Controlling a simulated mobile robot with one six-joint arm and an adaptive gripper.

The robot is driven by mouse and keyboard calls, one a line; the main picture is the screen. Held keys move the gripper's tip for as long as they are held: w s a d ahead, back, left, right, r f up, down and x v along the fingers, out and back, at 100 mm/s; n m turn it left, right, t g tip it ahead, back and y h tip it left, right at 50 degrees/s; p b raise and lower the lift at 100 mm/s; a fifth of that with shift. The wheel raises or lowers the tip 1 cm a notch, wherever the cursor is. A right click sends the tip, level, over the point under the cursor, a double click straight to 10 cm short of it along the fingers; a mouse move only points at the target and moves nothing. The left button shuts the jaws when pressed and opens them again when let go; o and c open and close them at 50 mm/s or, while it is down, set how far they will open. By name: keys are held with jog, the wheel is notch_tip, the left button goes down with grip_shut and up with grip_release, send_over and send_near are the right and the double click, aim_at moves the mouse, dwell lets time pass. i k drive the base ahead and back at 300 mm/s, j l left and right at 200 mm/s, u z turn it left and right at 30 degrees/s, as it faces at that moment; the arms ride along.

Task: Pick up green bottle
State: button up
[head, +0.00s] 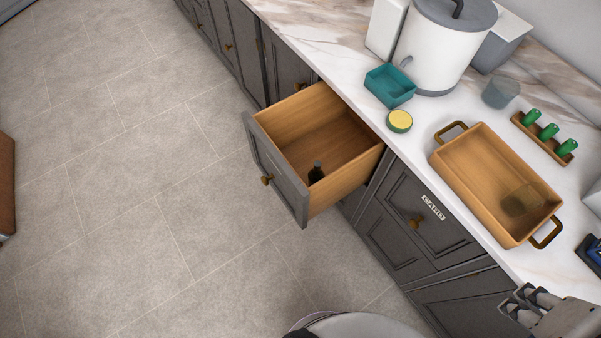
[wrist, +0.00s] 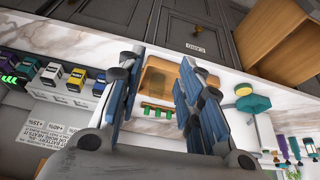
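A small dark bottle (head: 316,173) stands in the open wooden drawer, near its front right corner; its colour looks almost black, and I cannot tell if it is green. Several green pieces (head: 548,131) stand on a narrow wooden rack on the counter; they also show small in the wrist view (wrist: 157,112). My gripper (head: 526,303) is at the lower right of the head view, far from the drawer. In the wrist view its fingers (wrist: 160,68) are spread apart with nothing between them.
The drawer (head: 274,180) juts out over the floor. On the counter are a wooden tray with handles (head: 473,182), a teal dish (head: 389,86), a yellow-topped round item (head: 400,121), a glass (head: 501,91) and a white pot (head: 440,45). The floor (head: 110,190) is clear.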

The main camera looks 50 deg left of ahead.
aim_at(316, 174)
jog(key=u, duration=1.85)
jog(key=i+j+z, duration=0.1)
jog(key=i, duration=0.3)
jog(key=i+j, duration=0.2)
jog(key=i, duration=0.15)
jog(key=z, duration=0.05)
